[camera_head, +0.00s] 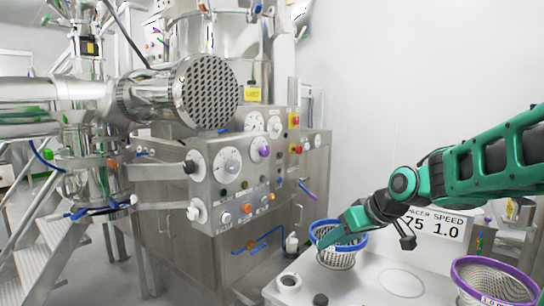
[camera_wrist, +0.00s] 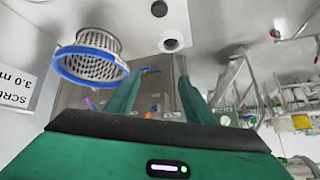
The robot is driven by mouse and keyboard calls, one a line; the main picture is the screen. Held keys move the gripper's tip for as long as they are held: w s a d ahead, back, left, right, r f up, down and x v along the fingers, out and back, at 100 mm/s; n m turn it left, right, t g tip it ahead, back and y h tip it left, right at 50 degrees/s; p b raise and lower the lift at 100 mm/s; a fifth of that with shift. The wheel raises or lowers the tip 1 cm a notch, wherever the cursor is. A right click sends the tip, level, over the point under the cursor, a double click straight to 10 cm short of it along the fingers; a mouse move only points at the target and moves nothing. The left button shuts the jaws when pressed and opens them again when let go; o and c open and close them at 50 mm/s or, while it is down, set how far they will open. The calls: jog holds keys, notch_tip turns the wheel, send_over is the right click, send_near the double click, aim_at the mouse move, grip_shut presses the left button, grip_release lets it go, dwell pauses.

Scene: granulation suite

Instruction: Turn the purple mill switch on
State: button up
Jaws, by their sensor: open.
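A purple knob (camera_head: 264,151) sits on a round pale dial on the upper right of the steel control panel (camera_head: 232,165) in the head view. A separate purple-ended lever (camera_head: 307,190) sticks out at the panel's right side. Which way the knob is turned is too small to tell. My gripper (camera_head: 325,242) is well to the right of and below the knob, near the blue-rimmed basket, and touches no switch. In the wrist view my gripper (camera_wrist: 158,76) is open, its two fingers apart and empty.
A blue-rimmed mesh basket (camera_head: 339,258) is close to my gripper, and shows in the wrist view (camera_wrist: 88,62). A purple-rimmed basket (camera_head: 492,282) stands on the white-topped table (camera_head: 375,285) at right. A large perforated cylinder (camera_head: 207,93) overhangs the panel. Other knobs surround the purple one.

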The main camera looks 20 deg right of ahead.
jog(key=w+a+r+n+t+y, duration=0.3)
jog(key=w+a+r, duration=0.1)
jog(key=w+r, duration=0.45)
jog(key=n+t+y, duration=0.2)
jog(key=t+y, duration=0.2)
jog(key=y, duration=0.1)
send_near(267, 151)
jog(key=x, duration=0.8)
jog(key=shift+w+a, duration=0.1)
jog(key=shift+a, duration=0.05)
jog(key=c, duration=1)
jog(key=shift+d, duration=0.25)
jog(key=shift+c, duration=0.2)
jog(key=shift+a, duration=0.1)
